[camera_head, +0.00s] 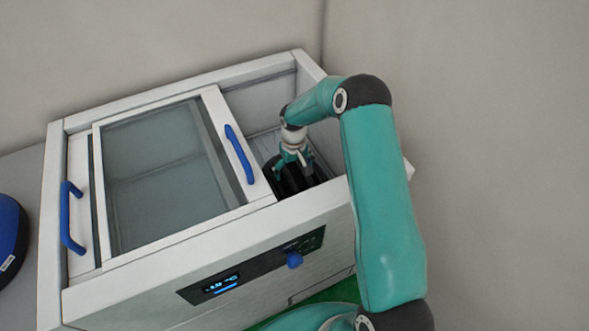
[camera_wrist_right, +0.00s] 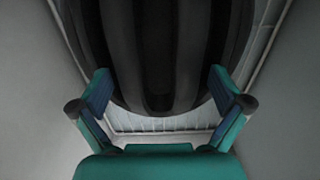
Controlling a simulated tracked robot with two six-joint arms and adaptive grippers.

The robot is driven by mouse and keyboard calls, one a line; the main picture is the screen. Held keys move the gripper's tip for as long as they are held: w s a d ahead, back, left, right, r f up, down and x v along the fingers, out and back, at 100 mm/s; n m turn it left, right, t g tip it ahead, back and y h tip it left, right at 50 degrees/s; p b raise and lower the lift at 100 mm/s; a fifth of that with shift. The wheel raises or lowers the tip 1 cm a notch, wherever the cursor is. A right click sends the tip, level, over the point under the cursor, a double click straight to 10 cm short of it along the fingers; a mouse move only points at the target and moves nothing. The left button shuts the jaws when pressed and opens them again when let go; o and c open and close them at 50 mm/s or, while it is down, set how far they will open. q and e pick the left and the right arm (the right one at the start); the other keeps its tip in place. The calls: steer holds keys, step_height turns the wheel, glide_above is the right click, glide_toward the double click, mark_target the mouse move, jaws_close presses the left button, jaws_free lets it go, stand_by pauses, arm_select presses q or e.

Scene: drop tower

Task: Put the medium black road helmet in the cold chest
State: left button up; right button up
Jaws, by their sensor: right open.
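The white cold chest (camera_head: 215,238) stands in the middle of the head view, its sliding glass lid (camera_head: 165,165) leaving the right end open. My right gripper (camera_head: 291,170) reaches down into that open end. The black helmet (camera_head: 302,181) is inside the chest, below the gripper and partly hidden by it. In the right wrist view the dark ribbed helmet (camera_wrist_right: 160,55) fills the top middle. The right gripper's fingers (camera_wrist_right: 159,92) are open, one on each side of it. I cannot tell whether they touch it. The left gripper is not in view.
Blue handles (camera_head: 240,154) are on the lids. A dark blue rounded object (camera_head: 10,238) lies at the left edge. Chest walls (camera_wrist_right: 285,75) stand close around the right gripper.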

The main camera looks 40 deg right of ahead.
steer(key=shift+r, duration=0.1)
step_height(320, 180, up, 12)
steer(key=shift+b, duration=0.3)
stand_by(0.5)
